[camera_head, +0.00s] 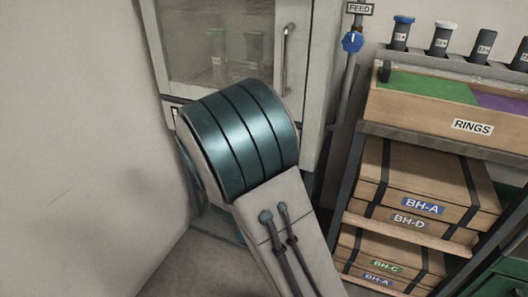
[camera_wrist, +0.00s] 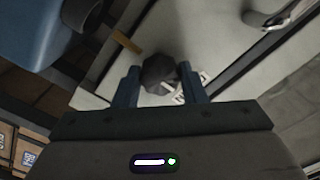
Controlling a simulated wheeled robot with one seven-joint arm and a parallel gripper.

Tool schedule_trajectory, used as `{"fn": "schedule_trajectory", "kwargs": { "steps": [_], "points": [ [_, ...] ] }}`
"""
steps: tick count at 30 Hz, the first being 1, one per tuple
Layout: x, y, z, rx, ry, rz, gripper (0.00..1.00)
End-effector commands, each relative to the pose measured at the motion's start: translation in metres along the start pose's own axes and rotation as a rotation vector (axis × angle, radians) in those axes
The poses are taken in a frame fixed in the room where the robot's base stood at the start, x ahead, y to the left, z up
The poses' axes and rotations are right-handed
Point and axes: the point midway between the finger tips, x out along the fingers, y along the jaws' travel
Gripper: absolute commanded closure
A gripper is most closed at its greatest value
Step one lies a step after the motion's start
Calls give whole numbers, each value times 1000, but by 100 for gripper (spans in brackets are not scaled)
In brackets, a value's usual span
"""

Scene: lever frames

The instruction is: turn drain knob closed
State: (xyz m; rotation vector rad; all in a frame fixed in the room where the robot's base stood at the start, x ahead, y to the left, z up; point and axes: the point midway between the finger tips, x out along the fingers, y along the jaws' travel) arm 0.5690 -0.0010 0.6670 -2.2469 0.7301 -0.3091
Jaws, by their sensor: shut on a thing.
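A dark grey, faceted knob (camera_wrist: 158,70) shows in the wrist view, mounted on a pale panel (camera_wrist: 105,75). A white label with dark lettering (camera_wrist: 187,90) lies beside it, too tilted and covered to read. My gripper (camera_wrist: 159,82) has its two blue fingers on either side of the knob and is shut on it. In the head view my arm hides the knob and my gripper. The knob's exact turn angle is hard to tell.
A glass-fronted cabinet (camera_head: 215,40) with a handle (camera_head: 287,60) stands behind my arm. A blue knob (camera_head: 352,42) sits under a FEED label (camera_head: 359,9). A shelf rack (camera_head: 345,215) with boxes and a RINGS tray (camera_head: 410,112) stands close on the right.

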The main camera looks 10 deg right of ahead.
Motion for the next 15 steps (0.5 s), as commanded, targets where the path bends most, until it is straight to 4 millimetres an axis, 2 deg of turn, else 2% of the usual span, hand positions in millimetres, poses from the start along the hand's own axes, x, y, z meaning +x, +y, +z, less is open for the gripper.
{"fn": "schedule_trajectory", "kwargs": {
  "steps": [7, 8, 9, 10, 15],
  "points": [
    [0, -1, 0, 3, -1, -1, 85],
    [0, -1, 0, 3, -1, -1, 57],
    [0, -1, 0, 2, -1, -1, 45],
    [0, -1, 0, 2, 0, -1, 40],
    [0, 0, 0, 1, 0, 0, 40]
  ]
}}
